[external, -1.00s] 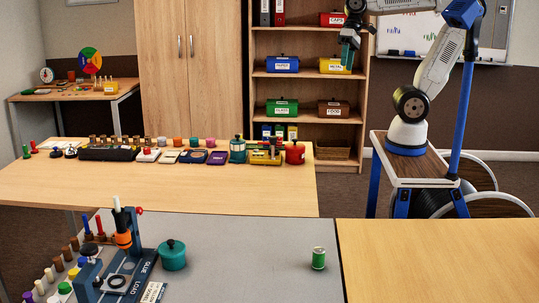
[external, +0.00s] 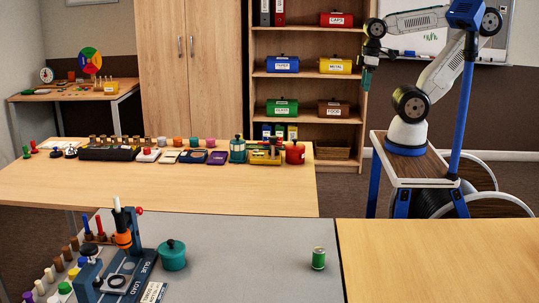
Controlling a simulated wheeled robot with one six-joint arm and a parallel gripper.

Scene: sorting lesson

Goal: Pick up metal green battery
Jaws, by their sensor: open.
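The green battery (external: 318,259), a small cylinder with a pale metal top, stands upright on the grey table (external: 255,265) in the front, toward its right side. Nothing touches it. My gripper (external: 366,84) is open and empty, pointing down in front of the shelf's right side. It is far behind the battery and well above it.
A teal lidded pot (external: 173,255) and a blue press stand (external: 118,265) are left of the battery, with several pegs beyond. A bare wooden table (external: 440,260) adjoins on the right. The wooden table behind (external: 150,187) holds a row of containers. The grey surface around the battery is clear.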

